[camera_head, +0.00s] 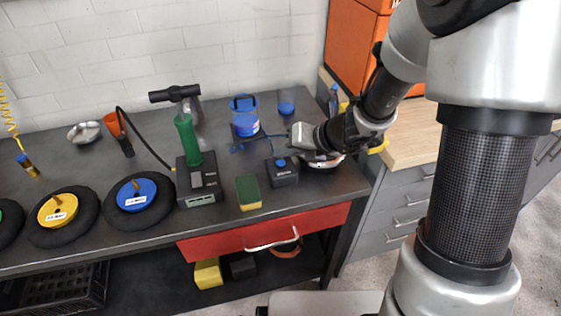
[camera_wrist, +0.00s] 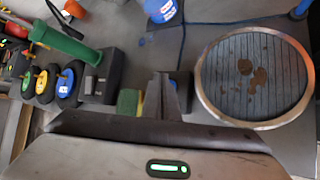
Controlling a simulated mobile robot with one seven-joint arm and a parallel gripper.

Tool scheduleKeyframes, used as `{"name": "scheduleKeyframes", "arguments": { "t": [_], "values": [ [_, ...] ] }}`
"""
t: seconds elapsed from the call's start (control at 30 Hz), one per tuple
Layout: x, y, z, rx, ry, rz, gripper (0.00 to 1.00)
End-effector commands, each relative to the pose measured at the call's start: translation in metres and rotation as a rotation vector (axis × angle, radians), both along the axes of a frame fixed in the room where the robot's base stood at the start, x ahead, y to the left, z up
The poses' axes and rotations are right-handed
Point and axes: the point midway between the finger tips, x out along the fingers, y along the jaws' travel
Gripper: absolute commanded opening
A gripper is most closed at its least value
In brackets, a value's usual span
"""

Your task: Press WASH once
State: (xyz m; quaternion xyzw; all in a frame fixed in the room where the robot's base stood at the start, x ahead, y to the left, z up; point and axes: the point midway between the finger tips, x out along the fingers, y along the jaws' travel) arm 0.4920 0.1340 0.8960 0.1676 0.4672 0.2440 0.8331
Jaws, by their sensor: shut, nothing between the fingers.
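A small black box (camera_head: 284,178) with a blue button (camera_head: 281,163) on top and a small pale label on its front stands on the workbench; I take it for the WASH control. My gripper (camera_head: 291,150) is above and just behind it. The fingers are shut and empty. In the wrist view the shut fingers (camera_wrist: 165,98) hide most of the box, and only a bit of blue (camera_wrist: 174,84) shows beside them. I cannot tell whether the fingertips touch the button; there seems to be a gap.
A round grated pan (camera_wrist: 254,123) with brown stains lies to the right, partly under my wrist. A green-yellow sponge (camera_head: 248,193) and a green pump (camera_head: 188,140) stand left of the box. A blue liquid container (camera_head: 244,127) and blue hose are behind. Wheels (camera_head: 57,211) lie further left.

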Motion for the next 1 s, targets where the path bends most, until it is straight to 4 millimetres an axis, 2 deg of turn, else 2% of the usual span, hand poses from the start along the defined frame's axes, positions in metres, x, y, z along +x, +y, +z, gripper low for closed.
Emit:
{"name": "scheduleKeyframes", "arguments": {
  "t": [0.5, 1.0],
  "values": [
    [0.000, 0.000, -0.009, 0.000, 0.001, 0.001, 0.00],
    [0.000, 0.000, -0.010, 0.000, 0.000, 0.000, 0.00]
  ]
}}
